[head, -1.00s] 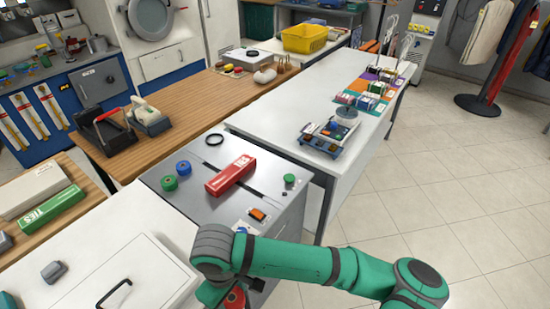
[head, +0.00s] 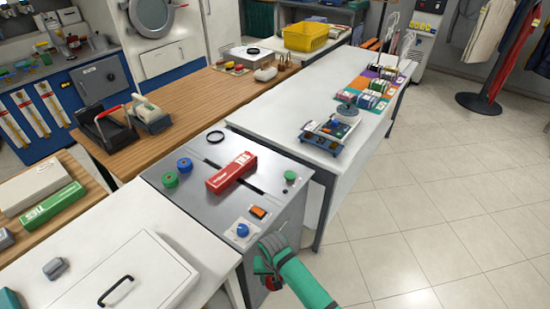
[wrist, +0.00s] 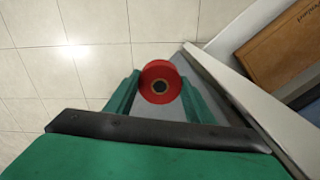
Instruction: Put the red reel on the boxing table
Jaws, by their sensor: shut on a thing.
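The red reel (wrist: 147,76) is between the two green fingers of my gripper (wrist: 160,90) in the wrist view, with its dark centre hole facing the camera. In the head view the red reel (head: 272,283) is partly hidden by my arm, low beside the front side of the grey-topped table (head: 210,214). That table looks like the boxing table, though no label names it. A red TIES box (head: 231,172), a green reel (head: 170,180) and a blue reel (head: 184,165) stand on its top. My gripper is below the top's level, outside its edge.
A white counter (head: 135,220) adjoins at left, a long white table (head: 290,110) behind.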

